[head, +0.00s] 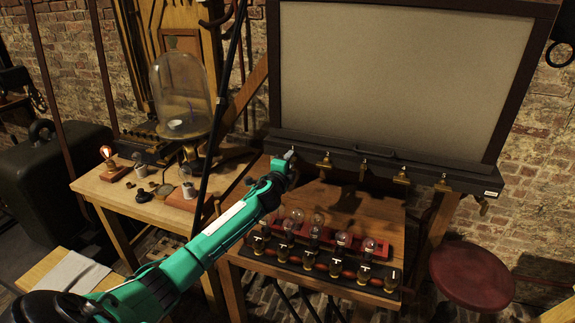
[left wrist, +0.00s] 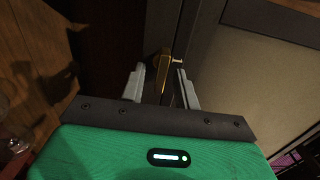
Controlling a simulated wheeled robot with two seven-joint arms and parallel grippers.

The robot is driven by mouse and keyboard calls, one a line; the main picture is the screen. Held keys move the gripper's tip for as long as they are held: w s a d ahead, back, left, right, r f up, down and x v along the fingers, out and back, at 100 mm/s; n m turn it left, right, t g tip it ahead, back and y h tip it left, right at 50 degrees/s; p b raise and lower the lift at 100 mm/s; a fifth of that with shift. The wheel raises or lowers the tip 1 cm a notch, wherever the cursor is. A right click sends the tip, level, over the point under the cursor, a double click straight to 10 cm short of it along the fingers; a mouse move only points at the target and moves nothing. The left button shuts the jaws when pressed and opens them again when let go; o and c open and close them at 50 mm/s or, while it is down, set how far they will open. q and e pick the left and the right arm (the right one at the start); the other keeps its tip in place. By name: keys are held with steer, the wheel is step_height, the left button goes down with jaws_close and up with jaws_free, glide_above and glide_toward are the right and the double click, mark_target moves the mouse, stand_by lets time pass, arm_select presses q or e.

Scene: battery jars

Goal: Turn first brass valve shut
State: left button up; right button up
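My left gripper (head: 287,158) is at the left end of the black ledge below the large framed screen. In the left wrist view, its two pale fingers (left wrist: 161,72) stand apart on either side of a brass valve handle (left wrist: 163,64), with gaps visible. In the head view the gripper covers that valve. Several more brass valves, such as one just to the right (head: 325,161) and another further along (head: 402,177), sit along the ledge. My right gripper is not in view.
Below the ledge a wooden table (head: 375,208) holds glass bulbs in a red rack (head: 345,251) and a dark row of brass-handled switches (head: 335,268). A glass bell jar (head: 181,85) stands on the left table. A red stool (head: 471,275) is at the right.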

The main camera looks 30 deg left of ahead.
arm_select(q)
steer(key=b+v, duration=0.3)
steer(key=v, duration=1.1)
steer(key=shift+w, duration=0.15)
